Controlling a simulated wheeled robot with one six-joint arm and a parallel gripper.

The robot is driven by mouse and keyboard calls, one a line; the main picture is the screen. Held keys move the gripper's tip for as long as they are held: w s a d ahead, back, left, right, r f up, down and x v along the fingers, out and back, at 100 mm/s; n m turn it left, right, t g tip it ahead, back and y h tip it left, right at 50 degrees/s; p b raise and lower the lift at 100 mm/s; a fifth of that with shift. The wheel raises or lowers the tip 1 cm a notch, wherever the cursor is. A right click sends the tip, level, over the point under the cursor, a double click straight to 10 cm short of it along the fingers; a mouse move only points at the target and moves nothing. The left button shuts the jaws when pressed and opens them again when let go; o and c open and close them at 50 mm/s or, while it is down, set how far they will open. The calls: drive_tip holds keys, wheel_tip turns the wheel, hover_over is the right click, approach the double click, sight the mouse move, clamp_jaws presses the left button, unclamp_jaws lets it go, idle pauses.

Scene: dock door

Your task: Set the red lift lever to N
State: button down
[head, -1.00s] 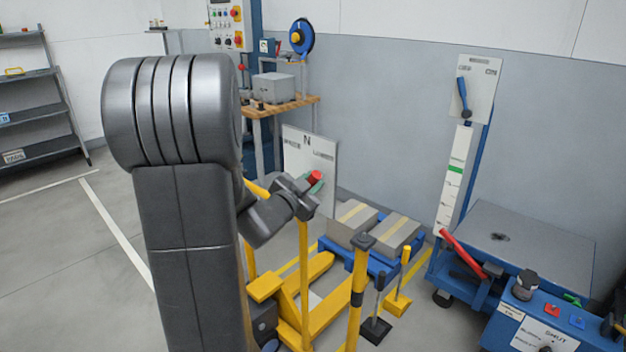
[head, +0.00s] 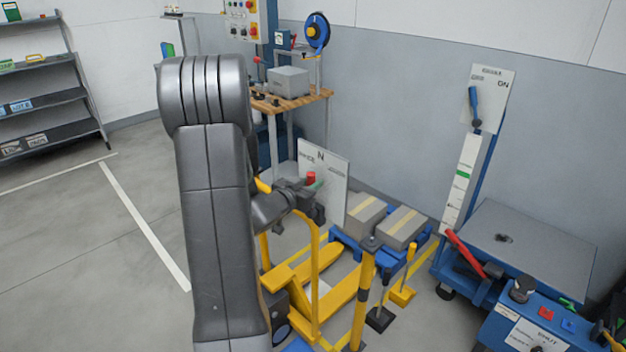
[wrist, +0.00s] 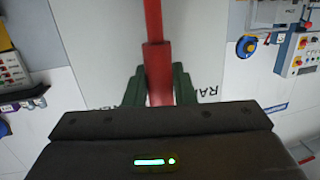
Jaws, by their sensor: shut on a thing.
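The red lift lever (head: 311,177) stands in front of a white sign plate (head: 335,195) on the yellow pallet truck (head: 316,255). The plate has N at top centre, with a smaller label on each side. In the head view the lever's red end shows below and slightly left of the N. My gripper (head: 315,188) is shut on the lever. In the wrist view the red lever (wrist: 156,70) runs upright between the two green fingers (wrist: 157,86). My dark wrist hides its lower part. I cannot tell exactly which mark it points to.
A blue pallet with two boxes (head: 405,226) stands right of the truck. Yellow posts (head: 362,290) rise close in front. A blue lift table (head: 530,240) with another red handle (head: 465,252) is farther right. A workbench (head: 290,100) stands behind. Open floor (head: 80,250) lies left.

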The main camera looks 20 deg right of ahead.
idle(0.4)
drive_tip(key=c, duration=1.2)
unclamp_jaws()
drive_tip(key=shift+w, duration=0.1)
drive_tip(key=v, duration=1.4)
drive_tip(key=shift+b, duration=0.4)
drive_tip(key=shift+w+d, duration=0.1)
drive_tip(key=x, duration=1.3)
drive_tip(key=shift+w+d+f+p, duration=0.1)
drive_tip(key=shift+w+d+p, duration=0.1)
drive_tip(key=shift+d+p, duration=0.15)
